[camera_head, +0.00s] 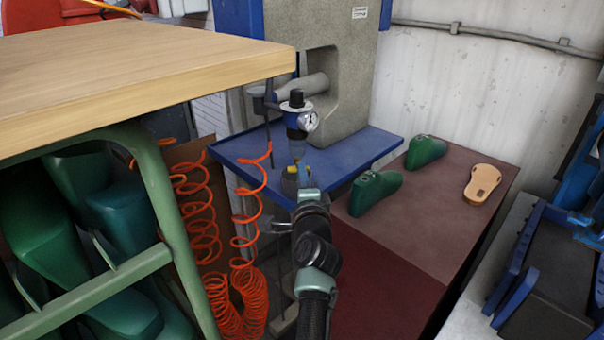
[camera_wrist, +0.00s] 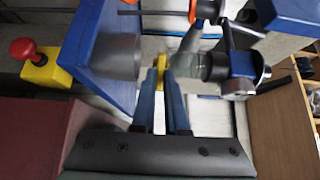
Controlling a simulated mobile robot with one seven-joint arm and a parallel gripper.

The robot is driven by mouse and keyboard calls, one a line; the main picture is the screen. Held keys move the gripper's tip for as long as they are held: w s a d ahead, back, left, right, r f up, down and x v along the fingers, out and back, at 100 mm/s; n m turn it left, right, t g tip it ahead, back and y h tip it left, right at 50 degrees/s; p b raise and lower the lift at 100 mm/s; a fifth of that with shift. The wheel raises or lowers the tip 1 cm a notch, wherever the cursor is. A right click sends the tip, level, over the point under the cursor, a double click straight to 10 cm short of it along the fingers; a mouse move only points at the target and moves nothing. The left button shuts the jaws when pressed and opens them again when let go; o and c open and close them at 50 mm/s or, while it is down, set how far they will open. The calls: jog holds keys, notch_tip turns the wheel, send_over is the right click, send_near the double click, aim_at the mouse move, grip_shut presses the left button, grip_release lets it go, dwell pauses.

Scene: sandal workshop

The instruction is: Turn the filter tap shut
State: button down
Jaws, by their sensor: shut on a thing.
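The air filter unit (camera_head: 295,122) hangs upright at the front of the grey press, with a black top and a round white gauge (camera_head: 308,121). Its tap (camera_wrist: 161,62) shows as a small yellow lever in the wrist view, between my fingertips. My gripper (camera_wrist: 163,74) is shut on this yellow lever, its two blue-grey fingers close together. In the head view my gripper (camera_head: 295,181) is just below the filter, and my wrist hides part of it. How far the lever is turned cannot be told.
A blue press table (camera_head: 231,148) lies behind my gripper. Coiled orange hoses (camera_head: 246,205) hang to the left, close to my arm. A wooden tabletop (camera_head: 120,62) juts in at upper left. Green lasts (camera_head: 374,192) and a tan sole (camera_head: 482,184) lie on the brown surface at right.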

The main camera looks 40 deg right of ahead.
dwell(0.3)
jog(key=c, duration=0.9)
grip_release()
jog(key=shift+c, duration=0.2)
jog(key=shift+s, duration=0.1)
jog(key=p+v, duration=0.5)
jog(key=v, duration=0.7)
jog(key=shift+s+a, duration=0.25)
jog(key=shift+s, duration=0.05)
